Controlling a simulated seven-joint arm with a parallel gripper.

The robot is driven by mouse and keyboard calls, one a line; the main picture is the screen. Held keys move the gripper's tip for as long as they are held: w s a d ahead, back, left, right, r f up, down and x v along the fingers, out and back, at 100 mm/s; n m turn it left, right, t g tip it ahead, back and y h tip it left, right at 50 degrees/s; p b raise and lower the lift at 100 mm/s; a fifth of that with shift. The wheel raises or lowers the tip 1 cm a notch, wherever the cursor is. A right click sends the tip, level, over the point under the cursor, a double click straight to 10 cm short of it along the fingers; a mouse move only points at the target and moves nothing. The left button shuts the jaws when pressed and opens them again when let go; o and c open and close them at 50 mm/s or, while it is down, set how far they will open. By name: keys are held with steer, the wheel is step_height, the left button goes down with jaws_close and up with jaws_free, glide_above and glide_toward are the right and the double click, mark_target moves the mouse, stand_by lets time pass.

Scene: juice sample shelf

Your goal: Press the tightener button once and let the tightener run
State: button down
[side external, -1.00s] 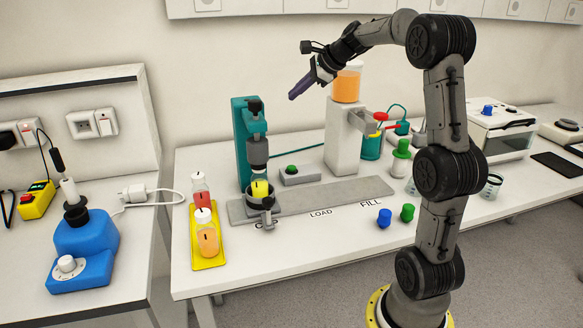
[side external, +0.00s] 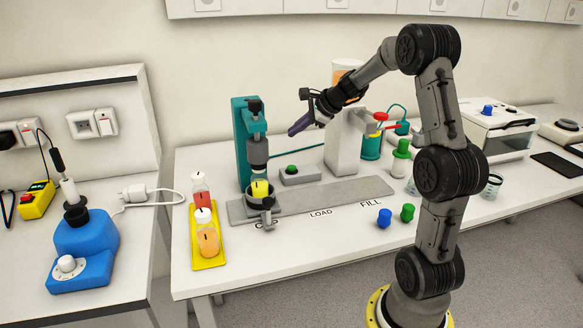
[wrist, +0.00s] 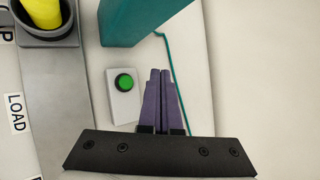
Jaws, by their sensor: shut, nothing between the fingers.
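The tightener button (side external: 291,167) is a green round button on a small grey box (side external: 300,177) on the table. It also shows in the wrist view (wrist: 125,82), left of my fingertips. My gripper (side external: 291,133) has purple fingers, shut and empty, above the button and apart from it. The fingers also show in the wrist view (wrist: 160,72). The tightener (side external: 244,150) is a teal stand with a grey head.
A yellow tray (side external: 208,263) with two white-capped bottles stands left of the rail. The grey filler body (side external: 343,140) with an orange tank stands behind and right of the button. A blue cap (side external: 384,217) and a green cap (side external: 407,212) lie at the front. A teal cable runs behind the button.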

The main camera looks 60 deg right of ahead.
mark_target(295, 167)
steer(key=shift+f, duration=4.25)
steer(key=shift+f, duration=0.4)
steer(key=shift+f, duration=0.55)
steer(key=shift+r, duration=0.95)
steer(key=shift+r, duration=2.5)
